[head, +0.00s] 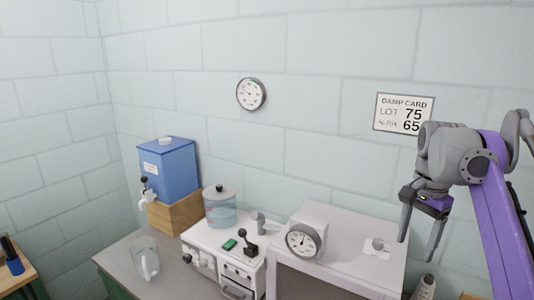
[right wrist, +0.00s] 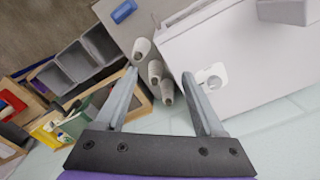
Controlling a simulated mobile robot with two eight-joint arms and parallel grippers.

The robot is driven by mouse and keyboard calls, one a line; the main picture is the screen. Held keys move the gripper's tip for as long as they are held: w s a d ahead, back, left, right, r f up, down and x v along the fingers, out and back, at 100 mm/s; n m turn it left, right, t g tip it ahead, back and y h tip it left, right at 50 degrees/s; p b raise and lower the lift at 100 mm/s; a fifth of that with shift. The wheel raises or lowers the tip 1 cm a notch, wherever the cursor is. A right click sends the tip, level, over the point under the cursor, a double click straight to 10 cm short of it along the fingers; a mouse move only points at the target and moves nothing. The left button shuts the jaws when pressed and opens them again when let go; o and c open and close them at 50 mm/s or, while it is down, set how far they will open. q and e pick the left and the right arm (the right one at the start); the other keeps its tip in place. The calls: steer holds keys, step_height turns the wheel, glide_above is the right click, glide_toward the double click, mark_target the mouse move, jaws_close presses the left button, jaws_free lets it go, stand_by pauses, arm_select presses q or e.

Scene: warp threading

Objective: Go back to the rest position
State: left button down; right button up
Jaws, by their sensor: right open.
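My right gripper (head: 420,232) is raised at the right of the head view, in front of the wall and beside the white cabinet (head: 345,225). Its two fingers point down and stand apart with nothing between them. In the right wrist view the open fingers (right wrist: 165,95) reach over several pale cones (right wrist: 155,72) that stand lower down, apart from the fingers. My left gripper does not show in either view.
The dial gauge (head: 303,241) sits at the cabinet. Grey bins (right wrist: 72,60) show in the wrist view.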

steer(key=s+a+f+n+t, duration=0.2)
steer(key=s+a+f+n, duration=0.2)
steer(key=f, duration=0.5)
steer(key=s+a+f+n+t, duration=0.2)
steer(key=s+a+f+n, duration=0.2)
steer(key=s+f, duration=0.3)
steer(key=s+a+f+n+t, duration=0.2)
steer(key=s+a+f+n, duration=0.3)
steer(key=f, duration=0.7)
steer(key=shift+s+a, duration=0.35)
steer(key=shift+s, duration=0.45)
